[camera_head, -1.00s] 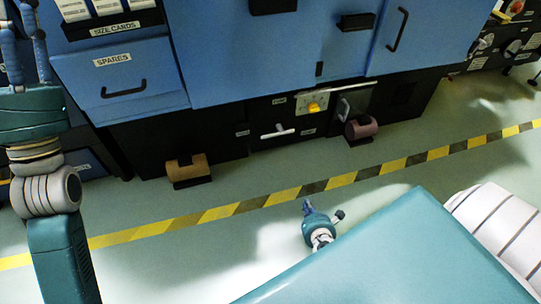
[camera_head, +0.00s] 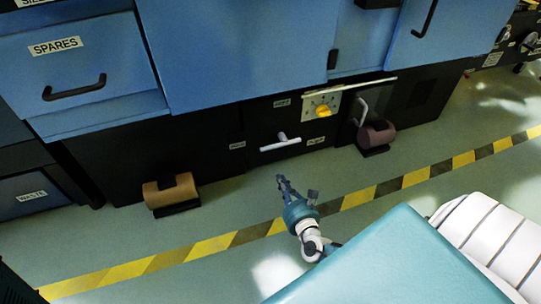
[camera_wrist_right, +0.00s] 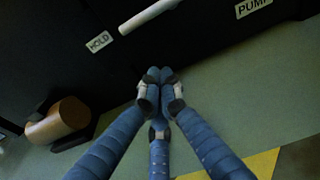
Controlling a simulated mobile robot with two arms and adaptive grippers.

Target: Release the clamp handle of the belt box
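A white bar handle (camera_head: 281,144) is on the black lower front of the blue cabinet, in the middle of the head view. Its bar is slightly tilted. It also shows at the top of the right wrist view (camera_wrist_right: 150,15). My right gripper (camera_head: 296,186) is in front of and below it, apart from it. My left gripper is out of view.
A yellow knob (camera_head: 323,111) sits on a pale plate right of the handle. A brown roll (camera_head: 171,191) and a dark red roll (camera_head: 377,135) stick out low on either side. A yellow-black floor stripe (camera_head: 215,246) crosses the open green floor. A SPARES drawer (camera_head: 75,75) is upper left.

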